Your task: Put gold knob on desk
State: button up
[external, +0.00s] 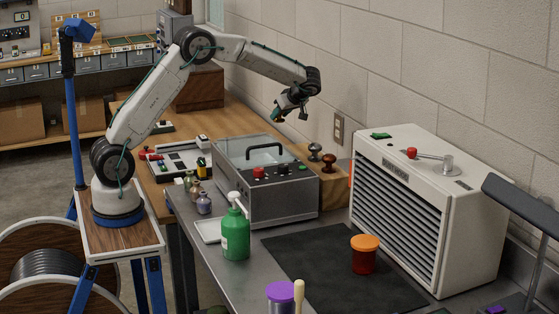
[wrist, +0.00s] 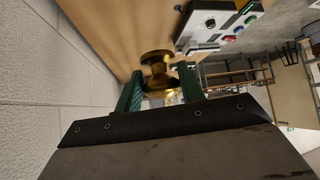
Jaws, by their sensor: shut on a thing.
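The gold knob (wrist: 157,68) shows in the wrist view between the two green fingertips of my gripper (wrist: 160,88). My gripper is shut on it. In the external view my gripper (external: 291,112) hangs in the air near the wall, above and behind the grey machine with the clear lid; the knob is too small to make out there. The wooden desk (external: 233,117) lies behind the grey bench, below and to the left of my gripper. In the wrist view, a wooden surface (wrist: 100,42) lies beyond the knob.
A wooden block (external: 332,190) with a silver knob (external: 315,150) and a brown knob (external: 328,162) stands beside the lidded machine (external: 265,200). A white louvred unit (external: 430,200) stands to the right. A dark wooden box (external: 200,88) is on the desk's far part.

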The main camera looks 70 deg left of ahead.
notch_tip(320, 180, down, 24)
jog(key=shift+r, duration=0.25)
dwell(0.3)
jog(key=shift+f, duration=0.15)
jog(key=o, duration=1.2)
jog(key=v, duration=0.3)
jog(key=shift+d+r, duration=0.15)
jog(key=shift+r, duration=0.15)
notch_tip(320, 180, up, 7)
jog(key=shift+f, duration=0.1)
